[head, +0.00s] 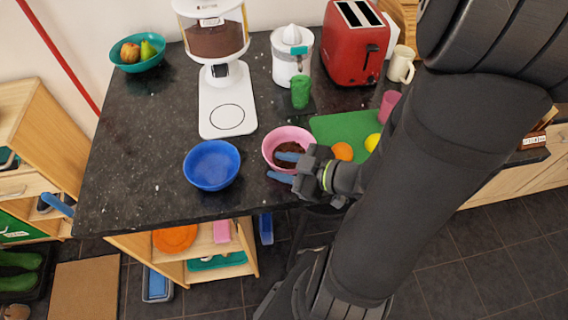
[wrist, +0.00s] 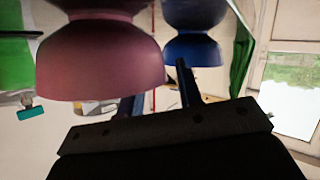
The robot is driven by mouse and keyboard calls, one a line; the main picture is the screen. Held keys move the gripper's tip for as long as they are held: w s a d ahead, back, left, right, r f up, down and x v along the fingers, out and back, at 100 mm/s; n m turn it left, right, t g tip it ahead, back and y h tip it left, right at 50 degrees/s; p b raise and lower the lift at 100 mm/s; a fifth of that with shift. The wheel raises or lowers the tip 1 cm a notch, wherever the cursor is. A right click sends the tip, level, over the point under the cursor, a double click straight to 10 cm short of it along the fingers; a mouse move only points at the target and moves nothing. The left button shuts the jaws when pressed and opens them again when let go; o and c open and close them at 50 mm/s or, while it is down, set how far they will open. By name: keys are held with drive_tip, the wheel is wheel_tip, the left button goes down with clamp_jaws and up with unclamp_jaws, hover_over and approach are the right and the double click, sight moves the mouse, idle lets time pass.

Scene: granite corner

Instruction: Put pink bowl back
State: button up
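The pink bowl (head: 268,142) stands on the dark counter with something brown inside it. It also shows large at the upper left of the wrist view (wrist: 98,62). My gripper (head: 284,167) is open at the near side of the bowl. In the head view, one blue fingertip lies over the bowl and the other is just outside its near edge. In the wrist view the fingers (wrist: 160,92) are apart, and one tip is hidden behind the pink bowl's wall. I cannot tell whether either finger touches it.
A blue bowl (head: 212,166) stands left of the pink one. A green board (head: 340,126) with an orange (head: 342,151) and a lemon (head: 372,142) lies to the right. A coffee grinder (head: 222,85), juicer (head: 291,62) and red toaster (head: 354,45) stand behind. The counter's left part is clear.

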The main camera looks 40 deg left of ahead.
drive_tip(key=shift+d+r, duration=0.1)
drive_tip(key=shift+d, duration=0.05)
drive_tip(key=v, duration=1.1)
drive_tip(key=shift+d, duration=0.3)
drive_tip(key=shift+r, duration=0.1)
idle(0.5)
drive_tip(key=shift+x, duration=5.5)
drive_tip(key=shift+w+d, duration=0.1)
